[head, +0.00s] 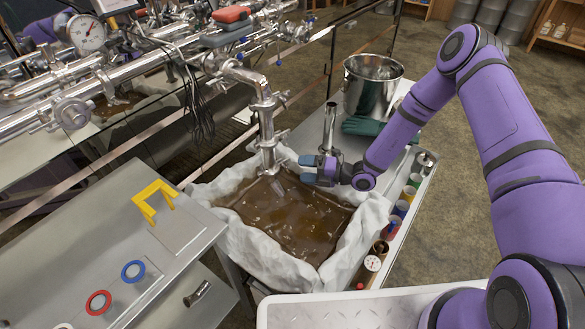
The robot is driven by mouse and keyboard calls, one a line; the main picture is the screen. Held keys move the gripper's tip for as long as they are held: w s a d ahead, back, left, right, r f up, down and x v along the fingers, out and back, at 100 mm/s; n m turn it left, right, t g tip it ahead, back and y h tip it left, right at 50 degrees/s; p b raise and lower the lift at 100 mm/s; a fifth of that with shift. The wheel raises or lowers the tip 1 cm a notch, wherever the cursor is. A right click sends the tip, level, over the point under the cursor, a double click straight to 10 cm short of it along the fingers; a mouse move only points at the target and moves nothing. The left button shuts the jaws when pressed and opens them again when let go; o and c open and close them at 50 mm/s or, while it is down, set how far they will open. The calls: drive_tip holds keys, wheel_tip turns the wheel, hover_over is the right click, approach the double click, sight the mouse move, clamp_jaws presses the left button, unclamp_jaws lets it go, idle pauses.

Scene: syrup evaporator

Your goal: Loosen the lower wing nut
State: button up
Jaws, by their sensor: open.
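A shiny vertical steel pipe (267,125) comes down from the overhead pipework and ends above a basin of brown liquid. A lower clamp (264,146) rings it near its bottom end, and an upper clamp (263,104) sits higher. Small fittings stick out to the right of both clamps; the lower wing nut is too small to make out clearly. My gripper (309,169) reaches in from the right, with its blue-tipped fingers open and pointing left towards the pipe's lower end. It looks apart from the pipe, with nothing visible between the fingers.
A white-cloth-lined basin (236,252) of brown liquid lies below my gripper. An upright steel tube (329,125) and a steel pot (372,85) stand behind it. Several small cups line the right ledge.

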drive_tip(key=shift+v, duration=2.2)
drive_tip(key=shift+c, duration=0.2)
